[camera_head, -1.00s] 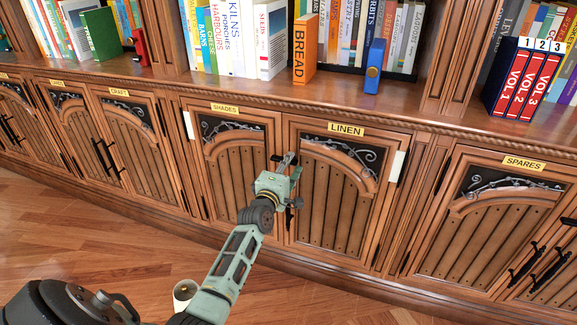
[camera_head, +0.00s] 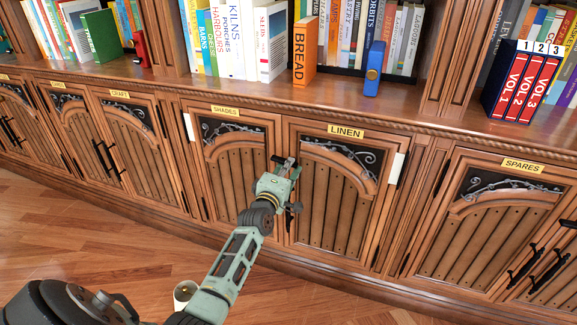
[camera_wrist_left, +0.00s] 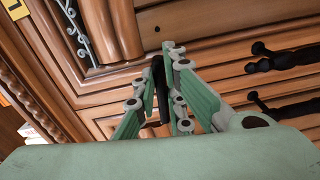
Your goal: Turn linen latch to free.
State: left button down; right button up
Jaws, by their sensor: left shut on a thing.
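The linen cupboard door (camera_head: 333,210) has a yellow LINEN label (camera_head: 346,132) above it and looks closed. My left gripper (camera_head: 285,166) is at the upper left edge of this door, beside the shades door (camera_head: 238,175). It is shut on a dark latch, which shows between the two green fingers (camera_wrist_left: 162,88) in the left wrist view as a narrow black bar (camera_wrist_left: 159,80). The fingers and wrist hide most of the latch in the head view, so its exact angle cannot be told. My right gripper is not in view.
Black handles (camera_head: 540,262) stick out from the doors right of the spares label (camera_head: 523,165). The shelf above holds an orange BREAD book (camera_head: 305,50), a blue block (camera_head: 374,68) and red volumes (camera_head: 528,85). The wooden floor (camera_head: 90,245) at left is clear.

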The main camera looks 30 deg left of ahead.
pick_arm(q)
jog(key=m+p, duration=0.2)
jog(key=m, duration=0.3)
jog(key=shift+r, duration=0.1)
jog(key=m+p, duration=0.3)
jog(key=m, duration=0.4)
jog(key=shift+m+p, duration=0.35)
jog(key=shift+m, duration=1.95)
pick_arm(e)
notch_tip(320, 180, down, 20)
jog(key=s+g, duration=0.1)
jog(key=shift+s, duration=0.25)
pick_arm(q)
jog(key=c, duration=1.8)
grip_release()
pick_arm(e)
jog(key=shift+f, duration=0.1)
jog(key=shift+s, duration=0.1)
pick_arm(q)
jog(key=shift+s, duration=0.1)
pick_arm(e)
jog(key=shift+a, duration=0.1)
pick_arm(q)
jog(key=v, duration=1.2)
